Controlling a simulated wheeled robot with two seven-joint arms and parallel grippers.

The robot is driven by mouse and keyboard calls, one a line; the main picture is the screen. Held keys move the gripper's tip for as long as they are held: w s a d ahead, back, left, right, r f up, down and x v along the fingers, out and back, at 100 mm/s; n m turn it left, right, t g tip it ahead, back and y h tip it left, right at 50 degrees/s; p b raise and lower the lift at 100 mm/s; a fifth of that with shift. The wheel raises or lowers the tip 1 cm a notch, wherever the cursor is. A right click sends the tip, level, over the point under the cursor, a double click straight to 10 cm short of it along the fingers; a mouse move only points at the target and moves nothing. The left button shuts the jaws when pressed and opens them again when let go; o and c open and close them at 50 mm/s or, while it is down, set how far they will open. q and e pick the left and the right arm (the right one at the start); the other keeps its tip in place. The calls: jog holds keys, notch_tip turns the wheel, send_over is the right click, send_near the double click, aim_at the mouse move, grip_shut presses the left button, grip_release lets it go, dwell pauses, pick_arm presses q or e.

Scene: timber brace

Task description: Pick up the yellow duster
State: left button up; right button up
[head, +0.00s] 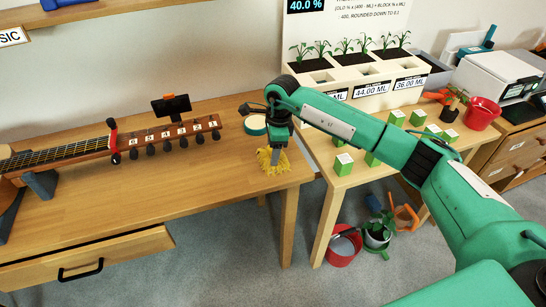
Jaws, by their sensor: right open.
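The yellow duster (283,167) is a shaggy bright-yellow tuft on the wooden table, near its right front corner. My right gripper (275,157) points down at it from above, with grey fingers in front of or among the yellow strands. The gripper is open. The gripper hides part of the duster, and I cannot tell whether the fingers touch it. My left gripper is not in view.
A round green-and-cream tin (255,125) stands just behind the duster. A guitar (70,155) lies on the left of the table (190,190).

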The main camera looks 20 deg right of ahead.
jog(key=c, duration=1.2)
jog(key=shift+r, duration=0.15)
